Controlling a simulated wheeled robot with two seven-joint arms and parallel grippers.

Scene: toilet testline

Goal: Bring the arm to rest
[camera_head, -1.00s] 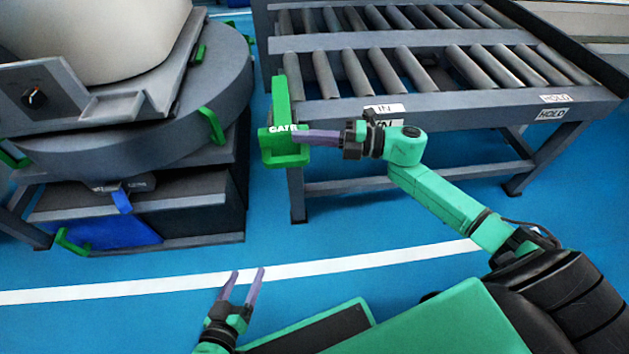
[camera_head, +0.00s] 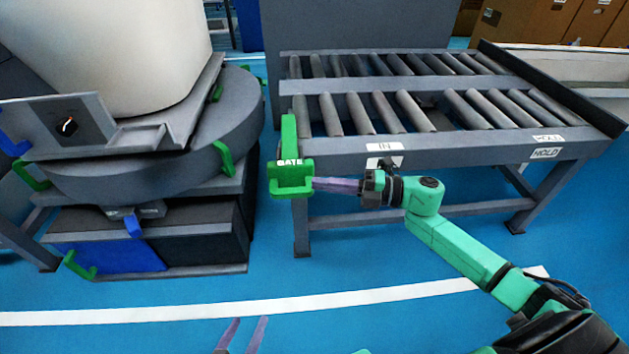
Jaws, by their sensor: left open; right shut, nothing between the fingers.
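My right arm reaches in from the lower right. My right gripper (camera_head: 318,184) is shut, its purple fingers pointing left at the green gate handle (camera_head: 291,178) on the roller conveyor's front left corner. The fingertips look to be at or just beside the handle; I cannot tell whether they touch it. My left gripper (camera_head: 250,322) shows only its two purple fingertips at the bottom edge. They are apart with nothing between them, above the blue floor. The rest of the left arm is out of view.
The roller conveyor (camera_head: 440,140), with IN and HOLD labels, stands behind my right arm. A grey round machine (camera_head: 140,170) with green and blue handles and a white bowl (camera_head: 110,50) stands at left. Blue floor with a white line (camera_head: 180,314) is clear in front.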

